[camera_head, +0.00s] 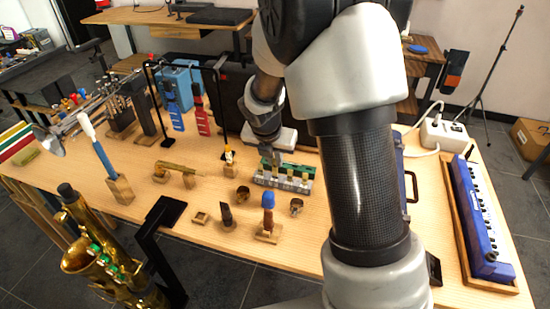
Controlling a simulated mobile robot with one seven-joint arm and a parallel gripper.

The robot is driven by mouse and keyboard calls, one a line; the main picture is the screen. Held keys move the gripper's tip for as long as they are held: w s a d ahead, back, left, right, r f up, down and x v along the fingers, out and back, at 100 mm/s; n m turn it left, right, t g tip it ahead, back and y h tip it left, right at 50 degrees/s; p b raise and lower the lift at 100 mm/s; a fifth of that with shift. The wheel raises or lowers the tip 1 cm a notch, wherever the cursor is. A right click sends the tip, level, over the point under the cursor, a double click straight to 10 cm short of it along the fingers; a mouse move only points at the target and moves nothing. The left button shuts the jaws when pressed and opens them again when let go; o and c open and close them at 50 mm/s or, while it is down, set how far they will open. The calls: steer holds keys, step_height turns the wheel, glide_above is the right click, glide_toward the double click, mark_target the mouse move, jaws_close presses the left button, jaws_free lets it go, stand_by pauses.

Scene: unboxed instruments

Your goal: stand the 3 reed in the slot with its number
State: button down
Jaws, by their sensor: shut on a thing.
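The reed rack (293,184) is a small grey block with a green back, on the wooden table near the middle of the view. Several pale reeds stand in its slots; its numbers are too small to read. My gripper (271,157) points down at the rack's back left part. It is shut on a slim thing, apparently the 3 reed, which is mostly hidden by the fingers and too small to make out. I cannot tell whether its lower end is in a slot or just above the rack.
Mouthpiece pieces and a blue-topped item on a wooden stand (268,233) are in front of the rack. A black hanging stand (150,95) with blue and red items is at the left. A blue keyboard (478,215) lies at the right. My arm hides the table right of the rack.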

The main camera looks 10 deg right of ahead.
mark_target(275, 166)
steer(key=shift+f, duration=0.3)
stand_by(0.9)
steer(key=shift+f+b, duration=0.45)
steer(key=shift+f, duration=0.85)
stand_by(0.6)
stand_by(0.5)
steer(key=c, duration=1.7)
jaws_free()
steer(key=p+v, duration=0.5)
steer(key=v, duration=1.2)
steer(key=shift+r, duration=0.2)
steer(key=shift+a, duration=0.1)
